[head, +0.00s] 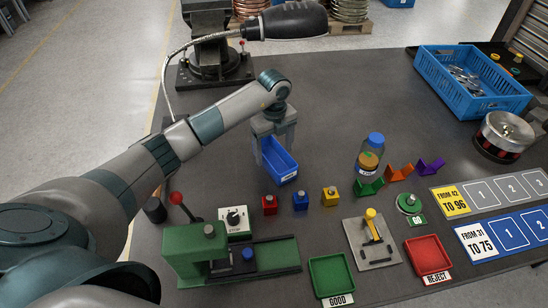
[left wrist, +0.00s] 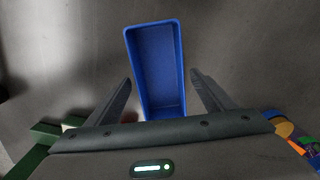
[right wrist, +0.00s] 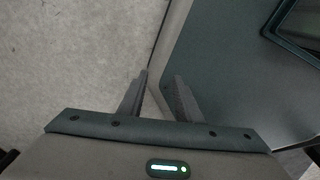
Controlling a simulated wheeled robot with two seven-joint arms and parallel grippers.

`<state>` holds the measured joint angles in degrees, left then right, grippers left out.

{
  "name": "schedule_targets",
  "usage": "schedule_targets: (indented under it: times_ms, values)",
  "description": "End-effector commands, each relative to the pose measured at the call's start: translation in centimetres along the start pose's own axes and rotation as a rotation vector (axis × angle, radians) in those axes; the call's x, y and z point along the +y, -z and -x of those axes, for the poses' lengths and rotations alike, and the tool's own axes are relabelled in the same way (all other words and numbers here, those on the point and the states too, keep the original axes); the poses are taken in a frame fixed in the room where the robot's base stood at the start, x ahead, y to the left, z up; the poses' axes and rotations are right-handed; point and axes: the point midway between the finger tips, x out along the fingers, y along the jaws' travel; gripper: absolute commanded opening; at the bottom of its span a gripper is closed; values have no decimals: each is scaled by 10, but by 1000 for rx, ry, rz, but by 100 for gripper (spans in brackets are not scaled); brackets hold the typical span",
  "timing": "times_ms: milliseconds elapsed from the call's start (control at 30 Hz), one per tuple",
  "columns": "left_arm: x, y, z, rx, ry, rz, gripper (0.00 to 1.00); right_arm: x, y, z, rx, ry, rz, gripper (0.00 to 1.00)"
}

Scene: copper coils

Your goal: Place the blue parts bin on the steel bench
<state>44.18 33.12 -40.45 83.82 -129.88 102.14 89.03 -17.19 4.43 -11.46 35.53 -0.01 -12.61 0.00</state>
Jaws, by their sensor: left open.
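The blue parts bin (head: 281,164) is an empty, narrow, open-topped box with a white label on its near end. It appears to rest upright on the grey steel bench (head: 330,95). My left gripper (head: 275,146) is open over it, with its fingers at the bin's two long sides. In the left wrist view, the bin (left wrist: 155,65) lies between the spread fingers (left wrist: 160,78), with a gap on each side. My right gripper (right wrist: 162,76) is open and empty, with pale floor and a dark edged surface beyond it.
A large blue crate (head: 430,72) of metal parts stands at the right rear. Red, blue and yellow blocks (head: 300,200), a green press (head: 200,255), a jar (head: 368,160) and trays (head: 331,277) occupy the front. The bench behind the bin is clear.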

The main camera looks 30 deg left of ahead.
Motion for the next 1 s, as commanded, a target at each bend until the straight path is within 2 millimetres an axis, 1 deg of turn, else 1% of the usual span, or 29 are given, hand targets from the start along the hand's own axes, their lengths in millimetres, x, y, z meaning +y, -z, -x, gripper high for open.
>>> schedule_targets:
  times_ms: [33,300,400,500,633,700,1000]
  values:
    - [-1,-1,7,-3,5,-2,76,0,-1,-6,0,0,0,31]
    - [-1,-1,55,-2,4,0,76,2,-3,-22,-1,-2,1,31]
    - [-1,0,69,-3,3,-2,76,3,-4,-25,-2,-3,1,31]
    - [0,0,79,-1,2,0,76,3,4,-27,19,-4,2,31]
    - [0,0,86,-1,1,0,76,2,20,-26,53,-3,3,31]
    - [0,0,87,-1,0,0,76,2,25,-26,61,-2,4,31]
    - [0,0,87,0,0,0,76,-2,22,-26,55,2,3,31]
